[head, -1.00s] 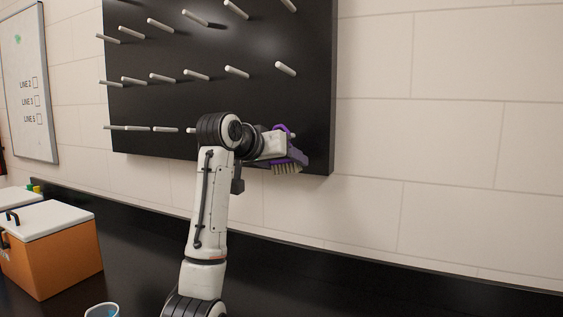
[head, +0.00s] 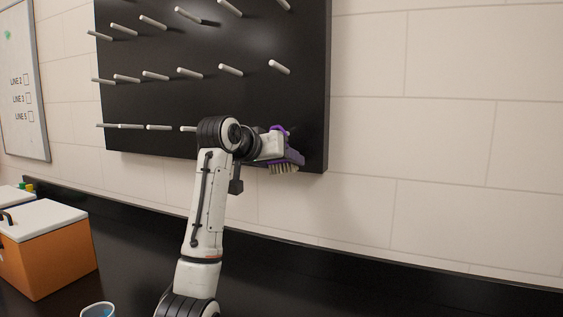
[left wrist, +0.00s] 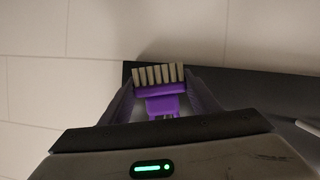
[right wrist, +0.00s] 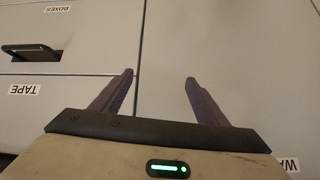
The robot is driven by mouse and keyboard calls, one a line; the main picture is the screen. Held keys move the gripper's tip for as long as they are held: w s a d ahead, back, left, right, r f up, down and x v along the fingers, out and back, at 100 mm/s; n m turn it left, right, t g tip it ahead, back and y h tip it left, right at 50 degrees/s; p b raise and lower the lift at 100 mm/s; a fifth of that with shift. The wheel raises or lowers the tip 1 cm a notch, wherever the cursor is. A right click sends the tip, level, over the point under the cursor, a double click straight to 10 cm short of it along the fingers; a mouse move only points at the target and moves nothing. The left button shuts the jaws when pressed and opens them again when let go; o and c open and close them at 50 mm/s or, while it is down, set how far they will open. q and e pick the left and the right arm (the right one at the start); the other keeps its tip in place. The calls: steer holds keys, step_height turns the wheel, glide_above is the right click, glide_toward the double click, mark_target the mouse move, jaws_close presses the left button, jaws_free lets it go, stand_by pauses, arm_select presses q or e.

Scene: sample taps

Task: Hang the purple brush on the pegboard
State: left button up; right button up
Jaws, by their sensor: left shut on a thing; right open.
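The purple brush (head: 284,168) is at the lower right corner of the black pegboard (head: 250,105), bristles pointing down. My left gripper (head: 290,155) is shut on it. In the left wrist view the brush (left wrist: 160,88) sits between the two fingers, with its pale bristles outward. My arm and gripper hide the lower right pegs, so I cannot tell whether the brush touches a peg. My right gripper (right wrist: 158,82) is open and empty in the right wrist view, in front of pale drawer fronts.
Several white pegs (head: 280,67) stick out of the board in rows. An orange box with a white lid (head: 50,262) and a cup (head: 97,310) stand on the black counter (head: 300,280) at left. A whiteboard (head: 22,85) hangs at far left. The wall at right is bare.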

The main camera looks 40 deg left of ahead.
arm_select(q)
steer(key=o, duration=1.2)
steer(key=shift+c, duration=0.2)
steer(key=shift+s, duration=0.1)
steer(key=b+v, duration=0.2)
steer(key=v, duration=0.8)
